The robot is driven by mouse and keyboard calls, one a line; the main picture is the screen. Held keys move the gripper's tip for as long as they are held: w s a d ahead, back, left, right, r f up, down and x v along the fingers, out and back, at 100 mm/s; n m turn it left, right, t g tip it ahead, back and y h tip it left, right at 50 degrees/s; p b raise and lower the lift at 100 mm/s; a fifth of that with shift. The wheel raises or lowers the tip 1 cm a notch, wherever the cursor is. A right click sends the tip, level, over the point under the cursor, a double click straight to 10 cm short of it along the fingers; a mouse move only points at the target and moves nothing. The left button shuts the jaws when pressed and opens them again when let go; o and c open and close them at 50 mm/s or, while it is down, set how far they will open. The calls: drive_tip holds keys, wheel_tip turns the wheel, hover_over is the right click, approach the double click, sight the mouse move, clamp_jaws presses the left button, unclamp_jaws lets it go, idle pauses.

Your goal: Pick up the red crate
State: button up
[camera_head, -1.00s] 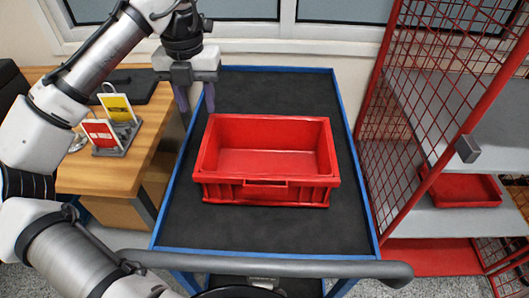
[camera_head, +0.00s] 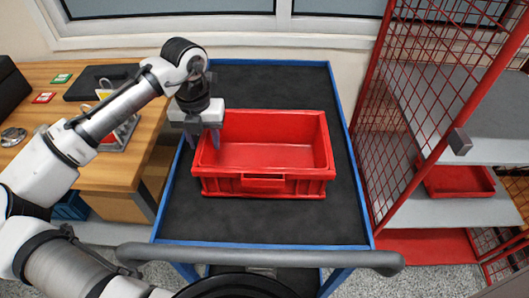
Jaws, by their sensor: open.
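The red crate (camera_head: 264,185) is an open, empty rectangular box. It stands upright on the black top of a blue-edged cart (camera_head: 270,222), in the middle of the head view. My gripper (camera_head: 203,146) points down at the crate's left side wall, with its two fingers apart. One finger shows outside the wall to the left, the other on the inner side near the rim. I cannot tell whether either finger touches the wall. My gripper hides part of the crate's left rim.
A wooden desk (camera_head: 125,172) with sign holders stands to the left. A red mesh cage with grey shelves (camera_head: 470,208) stands to the right, holding another red tray (camera_head: 458,180). The cart's grey handle bar (camera_head: 265,260) runs along the front. The cart top is clear around the crate.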

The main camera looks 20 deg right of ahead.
clamp_jaws()
drive_tip(key=shift+r, duration=0.1)
idle(0.4)
